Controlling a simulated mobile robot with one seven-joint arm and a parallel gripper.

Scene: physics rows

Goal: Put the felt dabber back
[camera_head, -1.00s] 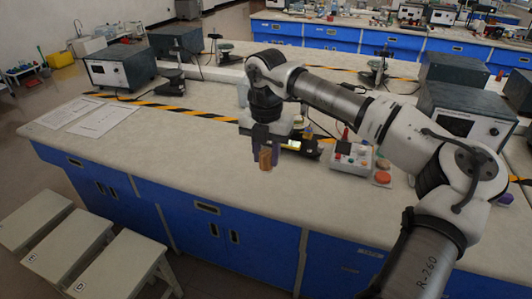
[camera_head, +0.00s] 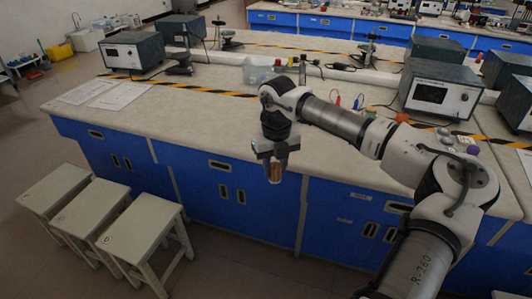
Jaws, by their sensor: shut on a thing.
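My gripper (camera_head: 275,158) points down and is shut on a brown cylindrical thing (camera_head: 275,173), which I take to be the felt dabber. Its upper part is between the fingers. It hangs upright, in the picture in front of the blue cabinet fronts just below the bench top's front edge. It appears clear of any surface. I cannot make out a holder for the dabber; part of the bench top is behind my arm.
The pale bench top (camera_head: 170,110) is largely clear at left, apart from papers (camera_head: 115,96). A clear bin (camera_head: 258,69) stands behind my arm. A grey instrument (camera_head: 438,90) and a purple-topped thing (camera_head: 473,150) are at right. Stools (camera_head: 140,225) stand at front left.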

